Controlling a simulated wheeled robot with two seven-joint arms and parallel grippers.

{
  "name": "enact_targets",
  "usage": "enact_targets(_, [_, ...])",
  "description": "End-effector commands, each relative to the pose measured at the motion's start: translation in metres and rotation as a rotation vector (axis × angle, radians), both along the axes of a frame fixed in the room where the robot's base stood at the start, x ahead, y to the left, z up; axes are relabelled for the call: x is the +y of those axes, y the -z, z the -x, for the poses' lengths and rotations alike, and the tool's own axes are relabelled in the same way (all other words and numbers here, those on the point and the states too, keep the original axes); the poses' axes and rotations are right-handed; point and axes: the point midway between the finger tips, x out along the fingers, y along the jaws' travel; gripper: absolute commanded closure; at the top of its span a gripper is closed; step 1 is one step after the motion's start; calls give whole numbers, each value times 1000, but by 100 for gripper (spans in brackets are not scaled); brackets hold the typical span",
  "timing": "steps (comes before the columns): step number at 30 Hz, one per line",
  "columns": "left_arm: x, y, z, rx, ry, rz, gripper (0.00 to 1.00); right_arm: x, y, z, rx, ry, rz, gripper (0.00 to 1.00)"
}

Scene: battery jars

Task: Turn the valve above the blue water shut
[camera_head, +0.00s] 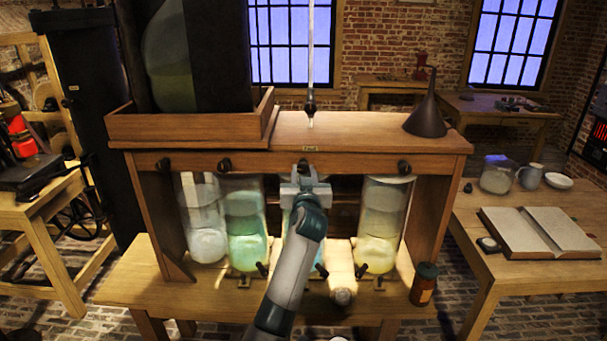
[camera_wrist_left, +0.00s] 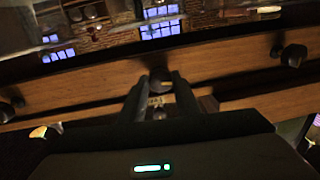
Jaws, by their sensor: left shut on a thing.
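A wooden rack (camera_head: 440,146) carries a row of dark valve knobs along its front beam, with glass jars below. My left gripper (camera_head: 303,172) is at the beam, at the knob above the third jar from the left. In the left wrist view, its two fingers are shut on this dark valve knob (camera_wrist_left: 160,77). The jar of blue water (camera_head: 317,253) stands below, mostly hidden behind my left arm. The knob's turn angle cannot be told. My right gripper is not in view.
Other knobs sit at the left (camera_head: 224,165) and right (camera_head: 404,167) of the held one. Neighbouring jars hold green water (camera_head: 247,242) and yellow water (camera_head: 376,248). A brown bottle (camera_head: 424,285) stands at the bench's right end. A dark funnel (camera_head: 427,118) stands on the rack.

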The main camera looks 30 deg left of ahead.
Motion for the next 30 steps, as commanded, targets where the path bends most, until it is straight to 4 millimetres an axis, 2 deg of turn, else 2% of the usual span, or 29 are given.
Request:
enact_targets(11, [1,1,1,176,0,-284,93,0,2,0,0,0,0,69])
enact_targets(30, [2,2,1,495,1,-806,93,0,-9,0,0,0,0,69])
